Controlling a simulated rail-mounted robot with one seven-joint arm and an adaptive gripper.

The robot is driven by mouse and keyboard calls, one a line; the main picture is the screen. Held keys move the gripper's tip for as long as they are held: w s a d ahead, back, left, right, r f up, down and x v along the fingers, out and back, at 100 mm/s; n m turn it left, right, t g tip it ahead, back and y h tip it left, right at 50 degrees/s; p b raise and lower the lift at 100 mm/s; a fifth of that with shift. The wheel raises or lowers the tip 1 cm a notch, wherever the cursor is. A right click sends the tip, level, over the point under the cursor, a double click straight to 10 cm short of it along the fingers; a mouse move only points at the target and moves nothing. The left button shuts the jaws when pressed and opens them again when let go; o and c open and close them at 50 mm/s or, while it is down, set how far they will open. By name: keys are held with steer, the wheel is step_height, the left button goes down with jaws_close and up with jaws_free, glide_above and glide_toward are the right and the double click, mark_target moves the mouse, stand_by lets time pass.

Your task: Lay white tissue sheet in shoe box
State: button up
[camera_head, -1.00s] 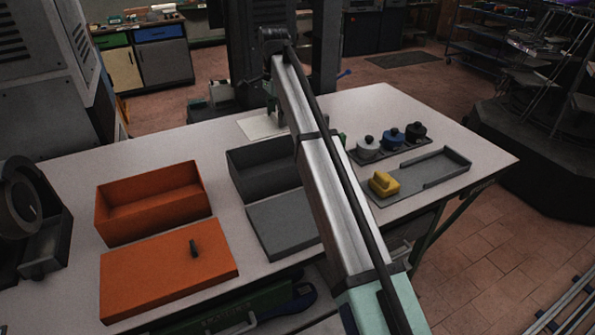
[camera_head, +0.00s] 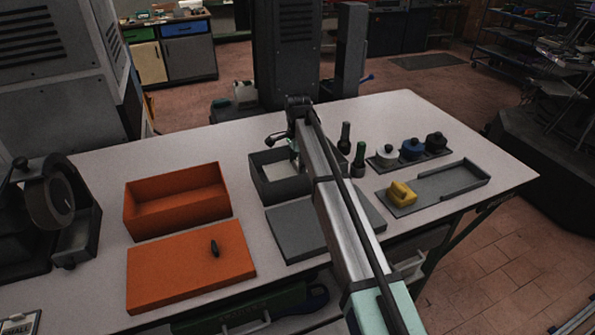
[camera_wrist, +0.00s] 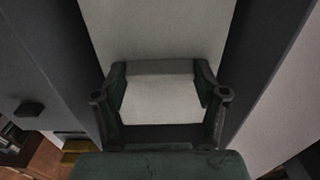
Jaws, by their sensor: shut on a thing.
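The grey shoe box (camera_head: 270,191) stands open near the middle of the table, with its grey lid (camera_head: 295,233) flat in front of it. My gripper (camera_wrist: 161,92) is shut on the white tissue sheet (camera_wrist: 160,103), which spans between its fingers in the wrist view. In the head view my arm reaches to the grey box, and part of the white tissue (camera_head: 293,152) shows at the box opening, left of the arm. My arm hides the right part of the box, so I cannot tell whether the sheet touches the bottom.
An open orange box (camera_head: 177,211) and its orange lid (camera_head: 190,266) are at left. Two dark upright tools (camera_head: 345,137) stand right of my arm. A rack with several knobbed pots (camera_head: 411,150) and a grey tray (camera_head: 440,184) with a yellow block (camera_head: 401,194) are farther right.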

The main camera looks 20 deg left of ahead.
mark_target(297, 172)
steer(key=shift+f+p, duration=0.55)
steer(key=shift+f, duration=1.35)
steer(key=shift+f, duration=0.15)
steer(key=o, duration=0.8)
steer(key=shift+c, duration=0.2)
step_height(297, 172, up, 12)
steer(key=b, duration=0.3)
